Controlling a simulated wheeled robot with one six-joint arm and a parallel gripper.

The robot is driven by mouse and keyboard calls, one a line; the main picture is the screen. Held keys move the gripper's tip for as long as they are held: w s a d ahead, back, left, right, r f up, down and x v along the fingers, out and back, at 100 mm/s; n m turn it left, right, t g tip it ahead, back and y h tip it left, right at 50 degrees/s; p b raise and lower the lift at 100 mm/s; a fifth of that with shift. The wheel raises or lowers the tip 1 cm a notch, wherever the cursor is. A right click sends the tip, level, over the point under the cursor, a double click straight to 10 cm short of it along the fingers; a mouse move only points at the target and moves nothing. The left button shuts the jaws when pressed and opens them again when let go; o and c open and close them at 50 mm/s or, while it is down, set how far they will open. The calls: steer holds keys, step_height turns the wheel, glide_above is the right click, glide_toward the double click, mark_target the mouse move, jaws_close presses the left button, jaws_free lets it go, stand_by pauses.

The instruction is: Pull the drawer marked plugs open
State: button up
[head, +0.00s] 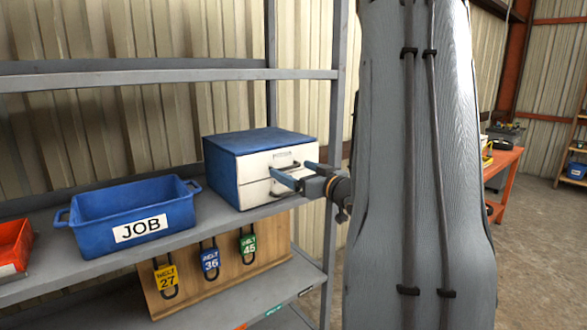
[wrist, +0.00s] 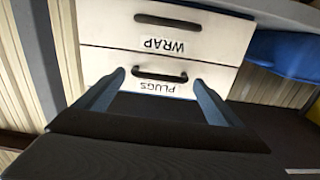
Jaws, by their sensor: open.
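The blue cabinet (head: 222,172) with two white drawer fronts stands on the shelf. The drawer marked PLUGS (wrist: 122,62) is the upper one; its lettering appears upside down in the wrist view. Its black bar handle (wrist: 160,76) runs across the front. The drawer marked WRAP (wrist: 105,25) is the lower one. Both drawers look closed. My gripper (head: 288,168) is open in front of the PLUGS drawer. In the wrist view its two blue fingers (wrist: 158,78) stand on either side of the PLUGS handle, with gaps at both ends. I cannot tell their exact depth to the handle.
A blue bin marked JOB (head: 85,210) stands left of the cabinet, with a red bin (head: 12,248) farther left. Several padlocks hang on a wooden board (head: 283,248) below. A shelf post (head: 335,100) rises close beside my gripper. An orange workbench (head: 507,160) stands at right.

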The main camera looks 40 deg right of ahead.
steer(key=shift+w, duration=0.7)
